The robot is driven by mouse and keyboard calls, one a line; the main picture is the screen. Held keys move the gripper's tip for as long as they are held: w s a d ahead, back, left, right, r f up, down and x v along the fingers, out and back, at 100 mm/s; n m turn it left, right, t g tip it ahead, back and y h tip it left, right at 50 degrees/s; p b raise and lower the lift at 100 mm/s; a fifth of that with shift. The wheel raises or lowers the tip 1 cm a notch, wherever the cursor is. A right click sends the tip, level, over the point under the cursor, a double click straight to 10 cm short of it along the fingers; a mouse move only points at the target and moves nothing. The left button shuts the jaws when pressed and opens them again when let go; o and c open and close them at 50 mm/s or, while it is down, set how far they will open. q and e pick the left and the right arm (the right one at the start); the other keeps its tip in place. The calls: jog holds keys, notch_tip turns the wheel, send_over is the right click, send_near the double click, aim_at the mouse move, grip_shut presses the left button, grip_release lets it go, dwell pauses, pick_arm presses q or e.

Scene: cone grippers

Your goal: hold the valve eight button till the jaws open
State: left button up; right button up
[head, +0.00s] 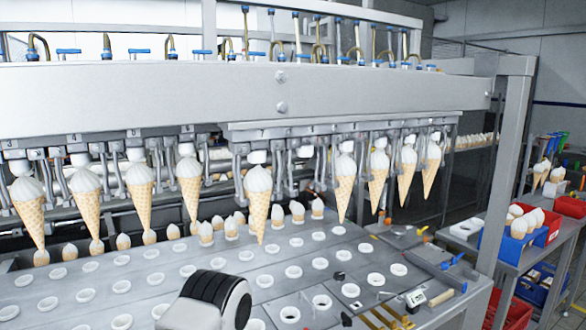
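A row of metal jaws hangs under the long grey beam (190,95). Several hold ice-cream cones, such as the cone at the far left (30,212), one near the middle (258,205) and one on the right (376,188). No cone shows in the jaws (282,165) right of the middle cone. Blue-topped valve parts (139,51) line the top of the beam. The small number plates 4 and 5 are legible at the left; I cannot make out an eight or tell which button belongs to it. Neither gripper is in view.
Below the jaws is a grey plate (215,257) with rows of white-rimmed holes, smaller cones standing along its back. Tools and a small meter (414,299) lie at its right. A post (508,150) stands before a side table with red and blue bins (492,240).

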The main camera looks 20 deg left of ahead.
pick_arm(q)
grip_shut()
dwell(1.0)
